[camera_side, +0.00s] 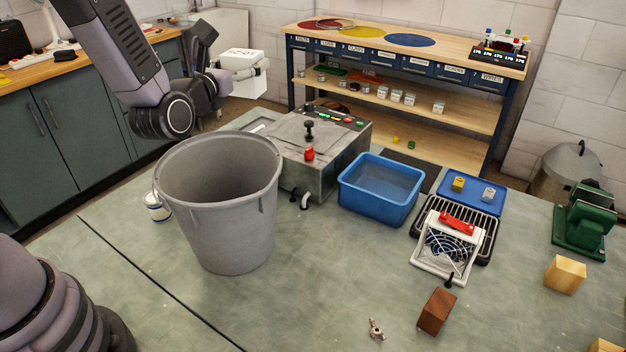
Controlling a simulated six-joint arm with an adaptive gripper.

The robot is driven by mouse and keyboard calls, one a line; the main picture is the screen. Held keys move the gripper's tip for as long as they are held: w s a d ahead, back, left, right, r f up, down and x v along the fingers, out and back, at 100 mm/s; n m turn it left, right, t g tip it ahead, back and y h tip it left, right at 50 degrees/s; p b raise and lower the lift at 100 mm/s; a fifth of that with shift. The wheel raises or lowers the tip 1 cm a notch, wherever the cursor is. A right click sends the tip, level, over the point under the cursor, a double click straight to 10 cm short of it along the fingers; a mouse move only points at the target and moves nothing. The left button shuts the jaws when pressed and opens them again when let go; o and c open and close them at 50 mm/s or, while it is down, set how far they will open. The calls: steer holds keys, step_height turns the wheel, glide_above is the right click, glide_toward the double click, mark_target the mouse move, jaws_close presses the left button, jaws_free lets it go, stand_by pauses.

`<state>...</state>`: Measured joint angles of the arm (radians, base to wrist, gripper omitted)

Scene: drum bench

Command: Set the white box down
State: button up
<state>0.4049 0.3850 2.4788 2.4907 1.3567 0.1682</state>
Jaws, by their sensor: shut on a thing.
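My gripper (228,78) is at the upper left, at the end of my bent arm, raised well above the bench and beyond the grey bucket. A white box (241,59) with dark marking on its face is at the gripper, which is shut on it. Another white shape (251,82) shows just below; I cannot tell whether it is part of the same box. The fingers are small and partly hidden.
A large grey bucket (218,200) stands on the green bench (300,285). Right of it are a metal control box (325,150), a blue bin (380,190), a blue tray (455,200), a white-framed fan (448,247) and wooden blocks (565,274).

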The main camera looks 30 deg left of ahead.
steer(key=s+d+m+h, duration=0.15)
steer(key=s+d, duration=0.25)
steer(key=d, duration=0.5)
steer(key=s+d+m+h, duration=0.1)
steer(key=s+d+h, duration=0.25)
steer(key=d, duration=0.65)
steer(key=shift+y, duration=0.5)
steer(key=shift+s+a+f, duration=0.1)
steer(key=shift+s+f, duration=0.05)
steer(key=shift+f, duration=5.5)
steer(key=shift+s+d+f, duration=0.1)
steer(key=shift+s+f, duration=0.05)
steer(key=shift+f, duration=5.45)
steer(key=shift+s+a+f, duration=0.1)
steer(key=shift+s+f, duration=0.05)
steer(key=shift+f, duration=5.5)
steer(key=shift+f, duration=0.55)
steer(key=o, duration=1.3)
